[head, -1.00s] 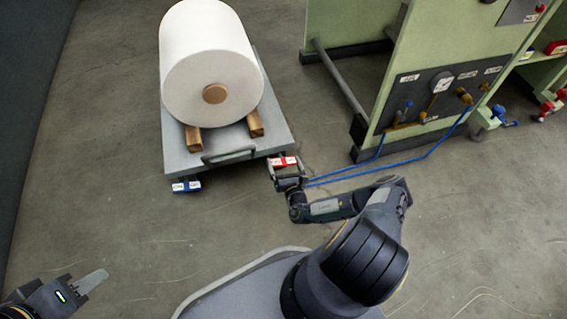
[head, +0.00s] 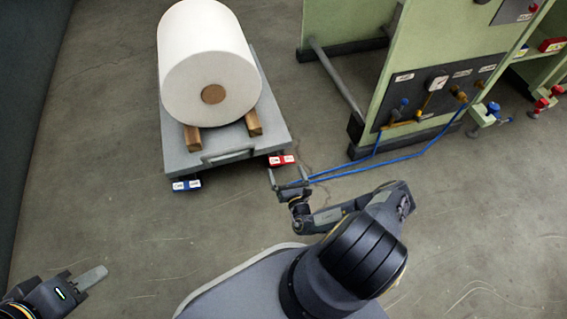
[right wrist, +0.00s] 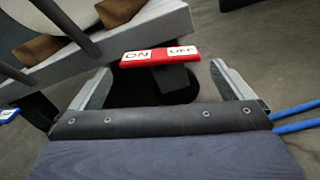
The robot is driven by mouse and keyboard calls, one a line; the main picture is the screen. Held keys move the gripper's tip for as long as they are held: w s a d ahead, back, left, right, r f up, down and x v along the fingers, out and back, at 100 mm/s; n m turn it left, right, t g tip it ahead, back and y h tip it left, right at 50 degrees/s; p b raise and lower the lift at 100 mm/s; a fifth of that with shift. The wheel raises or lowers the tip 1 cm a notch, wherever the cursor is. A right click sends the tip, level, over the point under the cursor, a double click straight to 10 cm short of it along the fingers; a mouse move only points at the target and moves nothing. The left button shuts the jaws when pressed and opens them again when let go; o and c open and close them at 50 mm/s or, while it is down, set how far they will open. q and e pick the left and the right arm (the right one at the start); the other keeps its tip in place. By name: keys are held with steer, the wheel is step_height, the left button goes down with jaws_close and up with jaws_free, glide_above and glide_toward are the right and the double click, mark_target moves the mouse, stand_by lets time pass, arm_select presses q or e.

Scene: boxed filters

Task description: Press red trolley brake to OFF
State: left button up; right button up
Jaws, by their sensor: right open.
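The red trolley brake (head: 282,160) is a red pedal with white ON and OFF labels at the front right corner of the grey trolley (head: 230,157). In the right wrist view the red brake (right wrist: 160,56) shows ON on the left half and OFF on the right half. My right gripper (head: 288,173) is open and empty, just in front of the pedal. In the right wrist view its fingers (right wrist: 158,82) are spread to either side below the pedal, apart from it. My left gripper (head: 92,280) is low at the left, away from the trolley; its jaw opening is unclear.
A blue pedal (head: 187,185) sits at the trolley's front left corner. A large white roll (head: 208,60) rests on wooden blocks on the trolley. Floor at front left is clear.

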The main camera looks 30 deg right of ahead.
steer(key=v, duration=0.2)
steer(key=shift+s+a, duration=0.1)
steer(key=shift+s, duration=0.3)
